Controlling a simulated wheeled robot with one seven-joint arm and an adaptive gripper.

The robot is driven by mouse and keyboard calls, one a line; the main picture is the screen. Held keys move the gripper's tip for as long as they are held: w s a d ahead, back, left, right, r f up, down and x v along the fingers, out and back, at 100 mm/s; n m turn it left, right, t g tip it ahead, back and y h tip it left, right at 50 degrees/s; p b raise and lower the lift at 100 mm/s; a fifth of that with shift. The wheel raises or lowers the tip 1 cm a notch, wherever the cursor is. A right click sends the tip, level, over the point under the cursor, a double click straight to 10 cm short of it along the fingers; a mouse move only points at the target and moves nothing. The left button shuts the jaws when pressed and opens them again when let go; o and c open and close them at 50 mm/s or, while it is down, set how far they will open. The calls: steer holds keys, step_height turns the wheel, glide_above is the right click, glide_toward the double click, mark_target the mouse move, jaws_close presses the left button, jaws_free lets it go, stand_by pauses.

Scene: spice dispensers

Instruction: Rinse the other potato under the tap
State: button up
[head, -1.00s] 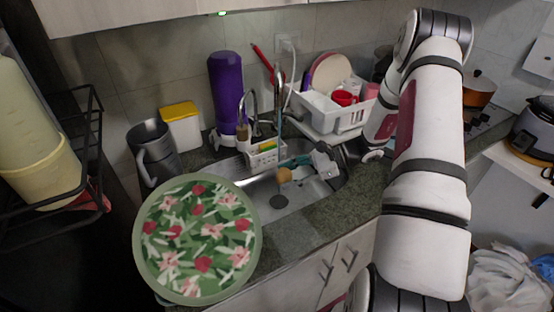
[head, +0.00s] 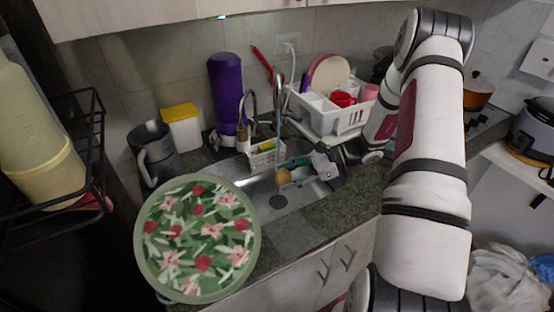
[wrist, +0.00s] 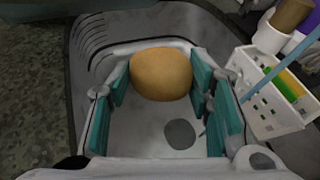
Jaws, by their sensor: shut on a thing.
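A brown potato (head: 284,176) is held over the sink (head: 306,192). It shows large and round in the wrist view (wrist: 161,74), between the teal finger pads of my gripper (wrist: 163,88). My gripper (head: 291,165) is shut on the potato and reaches in from the right. The tap (head: 277,84) stands behind the sink, and a thin bluish stream (head: 278,125) comes down from it toward the potato. Whether the water touches the potato is hard to tell. The dark drain (wrist: 180,134) lies below the potato. I see no second potato.
A white caddy (head: 264,156) with a sponge sits at the sink's back edge. A white dish rack (head: 335,112) stands behind, right of the tap. A round floral tray (head: 198,240) is in front at left. A purple bottle (head: 228,92) and grey jug (head: 153,152) stand left.

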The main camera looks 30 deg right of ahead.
steer(key=s+r+p, duration=0.1)
steer(key=s+a+r+p, duration=0.1)
steer(key=s+r+p, duration=0.1)
steer(key=shift+s+a+r, duration=0.2)
steer(key=shift+s+a, duration=0.1)
steer(key=shift+s, duration=0.1)
stand_by(0.5)
